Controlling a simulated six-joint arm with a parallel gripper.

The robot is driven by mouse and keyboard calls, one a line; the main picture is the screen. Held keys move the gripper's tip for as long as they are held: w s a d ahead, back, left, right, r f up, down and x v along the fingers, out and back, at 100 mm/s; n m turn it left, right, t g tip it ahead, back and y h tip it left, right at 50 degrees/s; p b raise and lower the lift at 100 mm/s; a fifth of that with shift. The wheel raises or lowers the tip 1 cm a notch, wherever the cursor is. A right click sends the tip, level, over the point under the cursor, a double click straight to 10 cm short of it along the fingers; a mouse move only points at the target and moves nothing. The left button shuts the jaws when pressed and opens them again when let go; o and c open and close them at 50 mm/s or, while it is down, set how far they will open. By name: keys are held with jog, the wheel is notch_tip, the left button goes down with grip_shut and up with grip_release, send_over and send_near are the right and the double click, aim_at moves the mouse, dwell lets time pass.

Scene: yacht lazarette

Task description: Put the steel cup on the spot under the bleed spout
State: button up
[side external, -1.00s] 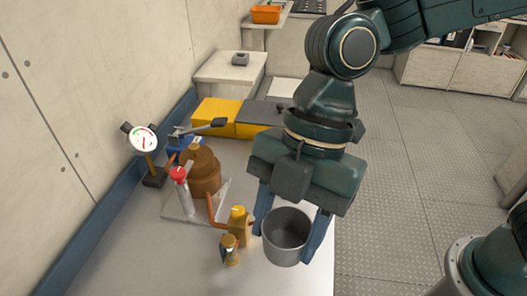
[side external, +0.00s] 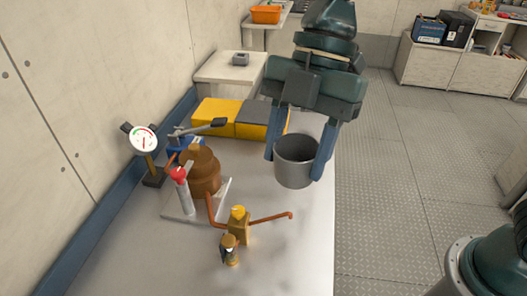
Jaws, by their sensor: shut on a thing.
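The steel cup (side external: 294,168) is a plain grey open-topped cylinder. My gripper (side external: 300,160) is shut on it, with one blue finger on each side of its wall. The cup is upright and appears held above the white table, behind the bleed spout in the picture. The bleed spout (side external: 272,218) is a thin copper pipe running right from a brass valve block (side external: 239,229) with a yellow cap. Its tip bends down near the table's right part. The table under the spout tip shows only soft shadows; I cannot make out a marked spot there.
A brown pot-like vessel (side external: 203,172), a red-topped cylinder (side external: 181,190) and a dial gauge (side external: 143,139) stand left of the cup. A small brass fitting (side external: 230,251) stands in front of the valve block. Yellow and grey boxes (side external: 215,113) lie behind. The front right tabletop is clear.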

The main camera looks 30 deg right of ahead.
jog(key=w+d, duration=0.4)
jog(key=d, duration=0.6)
jog(key=w+d, duration=0.5)
jog(key=d, duration=0.6)
jog(key=f, duration=2.1)
jog(key=shift+s+a+f, duration=0.15)
jog(key=shift+s+a, duration=0.1)
jog(key=shift+s, duration=0.05)
jog(key=shift+a, duration=0.15)
jog(key=s+a, duration=0.2)
jog(key=a, duration=0.3)
jog(key=s+a, duration=0.2)
jog(key=a, duration=0.3)
jog(key=s+a, duration=0.2)
jog(key=a, duration=0.3)
jog(key=shift+s+a, duration=0.25)
jog(key=shift+a, duration=0.05)
jog(key=shift+s+a, duration=0.2)
jog(key=shift+a, duration=0.25)
jog(key=shift+f, duration=1.75)
